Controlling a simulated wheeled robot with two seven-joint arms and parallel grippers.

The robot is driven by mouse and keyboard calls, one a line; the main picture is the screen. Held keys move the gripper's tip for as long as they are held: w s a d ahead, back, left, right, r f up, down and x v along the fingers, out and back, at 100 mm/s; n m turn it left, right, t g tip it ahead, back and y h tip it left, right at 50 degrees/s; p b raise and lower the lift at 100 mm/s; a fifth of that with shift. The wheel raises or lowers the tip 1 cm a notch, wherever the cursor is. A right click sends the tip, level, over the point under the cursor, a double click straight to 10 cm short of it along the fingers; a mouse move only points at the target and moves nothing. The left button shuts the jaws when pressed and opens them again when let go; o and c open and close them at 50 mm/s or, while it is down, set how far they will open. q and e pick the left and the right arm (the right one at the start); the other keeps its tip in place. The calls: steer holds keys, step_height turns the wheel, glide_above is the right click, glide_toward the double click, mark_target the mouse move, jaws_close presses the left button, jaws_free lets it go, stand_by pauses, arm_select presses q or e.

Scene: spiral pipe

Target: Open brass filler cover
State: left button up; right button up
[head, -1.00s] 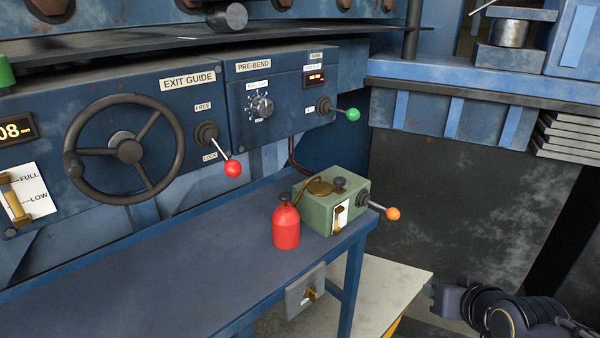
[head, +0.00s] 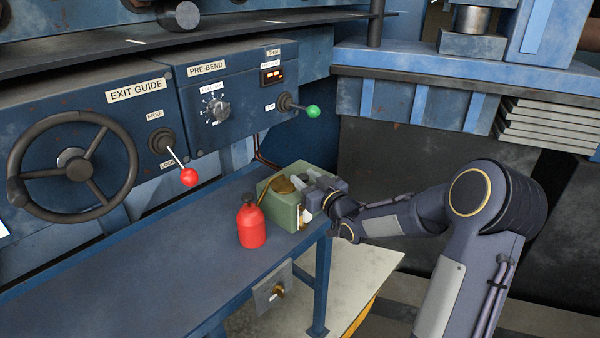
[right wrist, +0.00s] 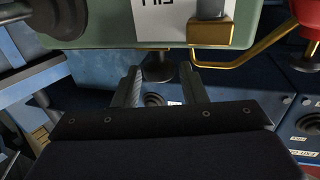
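The brass filler cover (head: 283,186) lies on top of the green box (head: 284,213) at the bench's right end. It looks closed down on the box. A bent brass rod (head: 267,196) slopes from the cover's side; it also shows in the right wrist view (right wrist: 250,49). My right gripper (head: 296,178) is over the box top, just right of the cover. In the right wrist view its two fingers (right wrist: 164,84) are apart, with the box's black knob (right wrist: 162,72) showing between or just beyond them. I cannot tell whether they touch it. My left gripper is out of view.
A red bottle (head: 250,227) stands left of the green box, close to it. Behind are the control panels with a red-knobbed lever (head: 188,177) and a green-knobbed lever (head: 313,112). The blue bench (head: 150,270) is clear to the left.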

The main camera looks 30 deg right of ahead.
steer(key=shift+w, duration=1)
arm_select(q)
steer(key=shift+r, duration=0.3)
arm_select(e)
steer(key=shift+c, duration=0.5)
